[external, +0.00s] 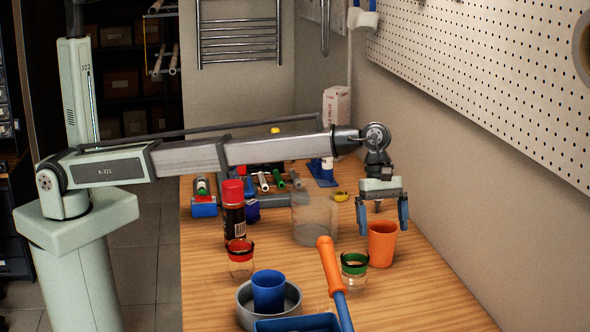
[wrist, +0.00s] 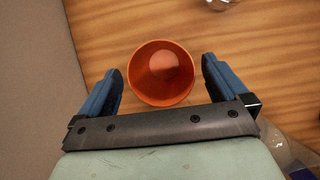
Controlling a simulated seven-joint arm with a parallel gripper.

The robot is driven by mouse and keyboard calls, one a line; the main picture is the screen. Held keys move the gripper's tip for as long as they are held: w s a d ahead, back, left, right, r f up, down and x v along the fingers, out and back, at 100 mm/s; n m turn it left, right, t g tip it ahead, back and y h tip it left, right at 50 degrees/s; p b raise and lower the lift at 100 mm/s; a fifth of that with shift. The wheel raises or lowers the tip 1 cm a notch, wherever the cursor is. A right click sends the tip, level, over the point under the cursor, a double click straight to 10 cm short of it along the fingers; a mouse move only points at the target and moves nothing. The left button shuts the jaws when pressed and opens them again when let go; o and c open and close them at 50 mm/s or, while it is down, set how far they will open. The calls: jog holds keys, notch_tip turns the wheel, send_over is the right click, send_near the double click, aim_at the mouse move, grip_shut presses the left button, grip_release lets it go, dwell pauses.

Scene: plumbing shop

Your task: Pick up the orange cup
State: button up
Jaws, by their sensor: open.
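The orange cup (external: 381,245) stands upright on the wooden table, near the wall at the right. My gripper (external: 383,225) is above it with its blue fingers spread and pointing down. A gap shows on each side, and nothing is held.
A jar with a green lid (external: 354,268) stands close left of the cup. An orange-handled tool (external: 331,268), a grey bowl (external: 243,308) holding a blue cup (external: 268,291), a red-lidded jar (external: 241,258) and a spray can (external: 233,212) are further left. The table front right is clear.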

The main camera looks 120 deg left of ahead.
aim_at(385, 257)
jog(key=x, duration=0.3)
jog(key=shift+f, duration=0.15)
jog(key=shift+c, duration=0.2)
jog(key=c, duration=0.9)
